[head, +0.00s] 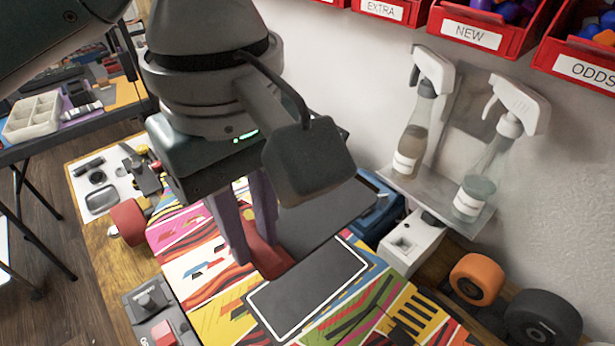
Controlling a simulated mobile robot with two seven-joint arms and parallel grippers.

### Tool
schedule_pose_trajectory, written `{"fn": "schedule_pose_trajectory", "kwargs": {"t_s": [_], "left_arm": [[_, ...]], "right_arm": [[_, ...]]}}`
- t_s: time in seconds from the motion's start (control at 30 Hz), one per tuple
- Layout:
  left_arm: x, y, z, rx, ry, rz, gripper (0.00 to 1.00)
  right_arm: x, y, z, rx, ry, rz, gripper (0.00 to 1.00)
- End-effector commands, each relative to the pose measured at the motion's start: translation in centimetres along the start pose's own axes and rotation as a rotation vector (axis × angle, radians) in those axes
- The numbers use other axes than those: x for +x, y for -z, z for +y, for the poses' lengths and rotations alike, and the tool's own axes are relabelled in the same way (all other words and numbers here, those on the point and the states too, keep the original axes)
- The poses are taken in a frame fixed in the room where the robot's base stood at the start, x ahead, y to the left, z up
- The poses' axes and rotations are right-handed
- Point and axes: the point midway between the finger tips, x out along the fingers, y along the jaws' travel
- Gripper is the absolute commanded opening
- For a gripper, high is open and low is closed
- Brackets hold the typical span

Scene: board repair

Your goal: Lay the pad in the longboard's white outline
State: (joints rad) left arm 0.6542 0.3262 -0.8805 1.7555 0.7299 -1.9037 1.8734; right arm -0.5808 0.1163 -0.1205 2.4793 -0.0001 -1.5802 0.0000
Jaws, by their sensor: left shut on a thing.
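The longboard (205,322) lies on the wooden bench with a bright multicoloured graphic. Its white outline (308,290) is a rounded rectangle around a flat dark grey area. My left gripper (252,252) points down over the board, just behind and left of the outline. Its fingers are shut at a red part (272,262). A flat dark grey piece, which looks like the pad (325,213), spreads right of the fingers, behind the outline. The gripper's body hides part of it, and the exact grip is hard to see. My right gripper is not in view.
A red wheel (128,221) sits at the board's left. A grey box with a red button (162,333) stands in front. Spray bottles (415,130) stand on a wall shelf at right, above an orange wheel (477,278) and a black wheel (543,320). Red bins (490,27) hang above.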

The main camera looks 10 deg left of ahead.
Motion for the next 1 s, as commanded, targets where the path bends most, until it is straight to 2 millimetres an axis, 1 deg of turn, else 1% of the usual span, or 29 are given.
{"fn": "schedule_pose_trajectory", "kwargs": {"t_s": [0.03,0.1,0.2,0.3,0.4,0.53,0.63,0.73,0.8,1.0], "left_arm": [[1.8,0.0,-0.1,-0.002,0.006,0.0,0.0],[3.9,0.0,-0.1,-0.001,0.005,0.0,0.0],[6.6,0.0,-0.1,0.0,0.004,0.001,0.0],[8.6,0.0,-0.1,0.0,0.001,0.001,0.0],[9.8,0.0,0.0,0.001,0.0,0.001,0.0],[10.8,0.0,0.0,0.001,0.0,0.001,0.0],[12.5,0.0,-0.1,0.001,0.002,0.001,0.0],[13.7,0.0,0.0,0.001,0.0,0.001,0.0],[13.9,0.0,0.0,0.001,-0.001,0.002,0.0],[13.9,0.0,0.0,0.002,-0.002,0.001,0.0]], "right_arm": [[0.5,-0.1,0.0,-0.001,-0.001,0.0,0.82],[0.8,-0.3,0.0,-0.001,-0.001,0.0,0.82],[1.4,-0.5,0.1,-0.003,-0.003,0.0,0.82],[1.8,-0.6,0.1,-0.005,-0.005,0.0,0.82],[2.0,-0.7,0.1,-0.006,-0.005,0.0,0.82],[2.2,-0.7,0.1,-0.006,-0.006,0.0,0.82],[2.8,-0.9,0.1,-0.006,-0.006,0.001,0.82],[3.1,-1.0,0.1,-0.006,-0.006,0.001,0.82],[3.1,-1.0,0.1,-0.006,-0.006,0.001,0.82],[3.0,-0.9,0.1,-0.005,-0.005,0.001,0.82]]}}
